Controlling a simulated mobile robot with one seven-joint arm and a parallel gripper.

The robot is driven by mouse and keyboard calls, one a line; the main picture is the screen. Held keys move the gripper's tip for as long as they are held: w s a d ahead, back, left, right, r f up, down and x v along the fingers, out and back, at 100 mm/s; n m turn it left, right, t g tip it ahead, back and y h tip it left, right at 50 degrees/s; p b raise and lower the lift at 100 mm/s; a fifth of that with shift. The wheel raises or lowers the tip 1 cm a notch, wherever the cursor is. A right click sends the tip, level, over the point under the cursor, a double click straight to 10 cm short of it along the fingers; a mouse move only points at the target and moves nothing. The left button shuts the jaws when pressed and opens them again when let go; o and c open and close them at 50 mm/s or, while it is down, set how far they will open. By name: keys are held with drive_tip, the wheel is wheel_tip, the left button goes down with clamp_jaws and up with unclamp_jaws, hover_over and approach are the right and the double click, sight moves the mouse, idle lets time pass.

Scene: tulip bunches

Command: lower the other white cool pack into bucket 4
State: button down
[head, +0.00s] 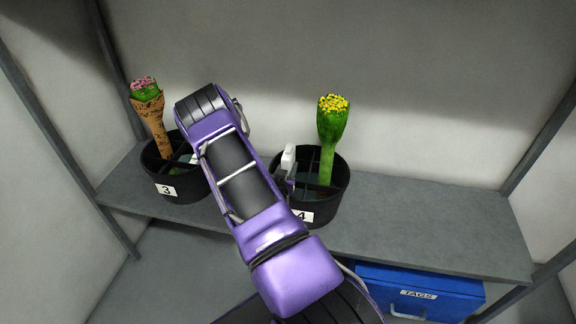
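Bucket 4 (336,194) is a black, divided bucket on the grey shelf, with a label reading 4 on its front. A bunch of yellow tulips in a green wrap (331,138) stands upright in its right part. My gripper (285,178) is at the left side of bucket 4, partly hidden behind my purple arm. A small white block, seemingly the cool pack (288,158), stands upright at my gripper, over the bucket's left back part. The fingertips are too small and covered to show their grip on it.
Bucket 3 (180,191), also black, stands to the left with pink tulips in a brown wrap (152,119) and something whitish inside. A blue box labelled TAGS (450,289) sits below the shelf (440,223). The shelf's right part is clear.

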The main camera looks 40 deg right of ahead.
drive_tip(key=shift+r, duration=0.1)
drive_tip(key=shift+c, duration=2)
unclamp_jaws()
drive_tip(key=shift+a, duration=0.2)
drive_tip(key=p+v, duration=0.1)
drive_tip(key=v, duration=1.6)
drive_tip(key=shift+s+d+r, duration=0.1)
